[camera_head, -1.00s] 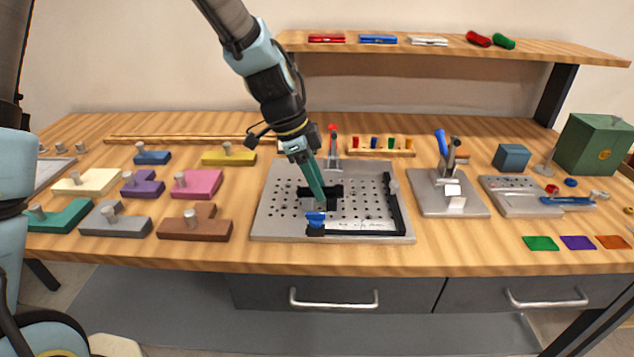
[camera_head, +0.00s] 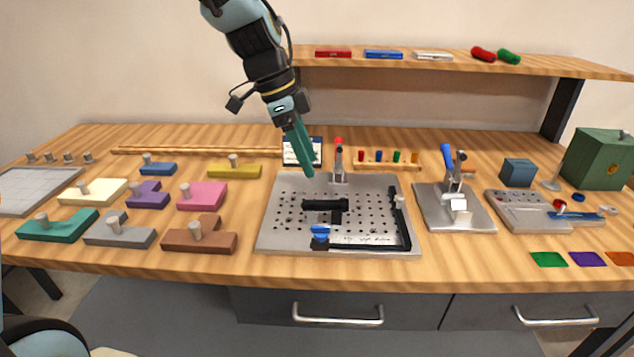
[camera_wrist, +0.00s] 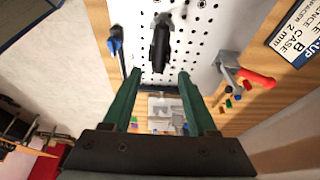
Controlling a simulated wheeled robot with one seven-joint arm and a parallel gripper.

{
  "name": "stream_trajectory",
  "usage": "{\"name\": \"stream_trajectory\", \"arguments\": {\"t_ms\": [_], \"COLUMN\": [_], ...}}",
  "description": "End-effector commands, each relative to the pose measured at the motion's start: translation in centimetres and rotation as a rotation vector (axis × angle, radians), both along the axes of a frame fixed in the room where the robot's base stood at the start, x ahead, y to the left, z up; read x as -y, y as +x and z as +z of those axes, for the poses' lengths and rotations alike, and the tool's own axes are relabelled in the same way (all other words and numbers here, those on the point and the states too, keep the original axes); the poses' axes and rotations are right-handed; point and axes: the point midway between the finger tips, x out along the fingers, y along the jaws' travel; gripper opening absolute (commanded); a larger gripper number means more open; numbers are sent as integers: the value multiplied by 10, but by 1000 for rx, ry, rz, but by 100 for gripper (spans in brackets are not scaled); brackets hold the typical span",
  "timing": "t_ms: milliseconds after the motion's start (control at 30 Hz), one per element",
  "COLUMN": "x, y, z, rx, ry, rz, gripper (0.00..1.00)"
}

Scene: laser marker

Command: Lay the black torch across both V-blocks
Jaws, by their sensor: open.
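The black torch (camera_head: 324,204) lies crosswise on the perforated metal plate (camera_head: 285,237). It also shows in the wrist view (camera_wrist: 160,48), beyond my fingertips. A dark piece (camera_head: 337,218) sits under or against its right part. The V-blocks are hard to tell from the torch, so I cannot tell whether it rests on both. My gripper (camera_head: 309,172) has teal fingers and is raised above the plate's back edge, clear of the torch. In the wrist view my gripper (camera_wrist: 156,84) is open, with nothing between its fingers.
A red-handled clamp (camera_head: 339,160) stands at the plate's back edge. A blue-topped part (camera_head: 320,236) and a black rail (camera_head: 403,225) are on the plate. A blue-handled clamp (camera_head: 450,175) stands to the right; coloured knobbed blocks, such as a brown one (camera_head: 200,238), are left.

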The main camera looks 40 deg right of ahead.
Motion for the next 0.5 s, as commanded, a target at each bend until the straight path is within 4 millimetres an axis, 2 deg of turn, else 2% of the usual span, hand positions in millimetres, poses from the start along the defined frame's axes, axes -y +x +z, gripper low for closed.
{"name": "stream_trajectory", "arguments": {"t_ms": [200,500], "x": [-7,-10], "y": [7,7], "z": [26,32], "rx": [1,0], "ry": [-1,1], "rz": [1,2], "gripper": [58,58]}}
